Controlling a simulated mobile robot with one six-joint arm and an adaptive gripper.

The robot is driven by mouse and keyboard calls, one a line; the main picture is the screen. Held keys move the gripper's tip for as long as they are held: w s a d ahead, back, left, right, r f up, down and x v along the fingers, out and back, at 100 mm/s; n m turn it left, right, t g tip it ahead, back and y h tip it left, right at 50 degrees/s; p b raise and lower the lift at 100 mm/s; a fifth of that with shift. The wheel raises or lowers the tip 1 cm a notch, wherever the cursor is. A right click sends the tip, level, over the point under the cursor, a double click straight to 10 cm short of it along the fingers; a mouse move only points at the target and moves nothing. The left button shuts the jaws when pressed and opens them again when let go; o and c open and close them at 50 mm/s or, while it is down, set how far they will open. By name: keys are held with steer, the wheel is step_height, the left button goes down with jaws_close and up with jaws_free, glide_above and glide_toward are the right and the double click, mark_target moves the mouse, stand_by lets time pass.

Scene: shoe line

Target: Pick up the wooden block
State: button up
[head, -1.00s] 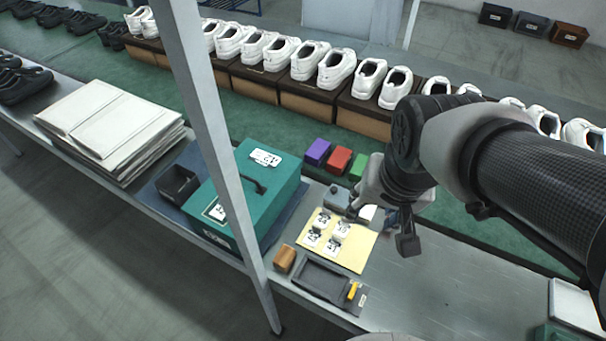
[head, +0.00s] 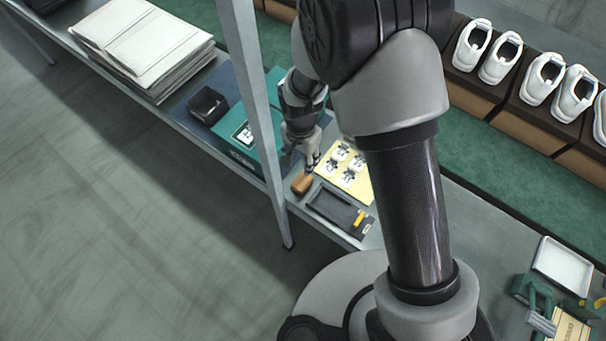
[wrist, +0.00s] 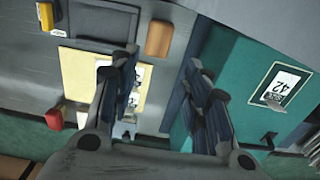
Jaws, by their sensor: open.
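The wooden block (head: 302,183) is small and orange-brown. It lies on the grey bench near its front edge, between the teal box and the dark tray. In the wrist view the block (wrist: 159,39) shows whole, beyond my fingertips and roughly in line with the gap between them. My gripper (wrist: 158,72) is open with nothing between its fingers. In the head view my gripper (head: 301,158) points down just behind the block, partly hidden by its own wrist; I cannot tell its exact height.
The teal box (wrist: 224,80) stands close on one side of the block. The dark tray (head: 335,207) and a yellow sheet with white labels (head: 352,185) lie on the other. A grey post (head: 262,120) rises in front of the bench. A small black bin (head: 208,105) stands farther left.

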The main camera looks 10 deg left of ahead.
mark_target(302, 181)
step_height(302, 181, down, 16)
steer(key=b, duration=0.3)
steer(key=shift+d+b, duration=0.1)
steer(key=shift+b, duration=0.25)
steer(key=shift+s, duration=0.1)
steer(key=shift+c, duration=0.3)
steer(key=shift+r, duration=0.1)
steer(key=c, duration=0.7)
